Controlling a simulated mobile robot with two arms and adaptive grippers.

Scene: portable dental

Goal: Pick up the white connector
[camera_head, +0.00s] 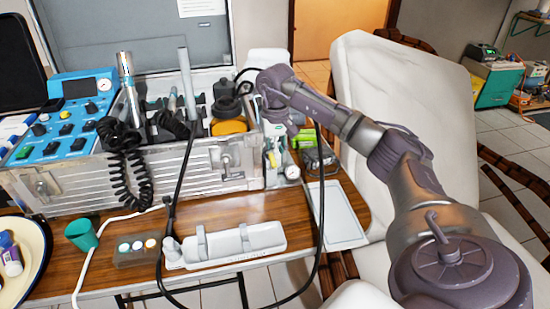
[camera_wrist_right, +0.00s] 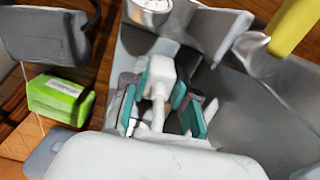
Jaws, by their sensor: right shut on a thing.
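The white connector (camera_wrist_right: 161,76) shows in the right wrist view, upright between the teal pads of my right gripper (camera_wrist_right: 162,100). The gripper is shut on it, inside a grey, high-walled holder (camera_wrist_right: 238,95). A narrow white stem runs down from the connector's wider head. In the head view my right arm comes in from the right, and its wrist is above the right end of the metal case (camera_head: 100,178). The fingers and the connector are hard to make out there. My left gripper is not in view.
A yellow rod (camera_wrist_right: 297,22) rises beside the holder. A green box (camera_wrist_right: 60,97) and round gauge (camera_head: 292,173) are close by. A grey tray (camera_head: 337,215) lies on the wooden table (camera_head: 225,212). A black cable (camera_head: 320,235) hangs in front. A white chair (camera_head: 410,110) stands right.

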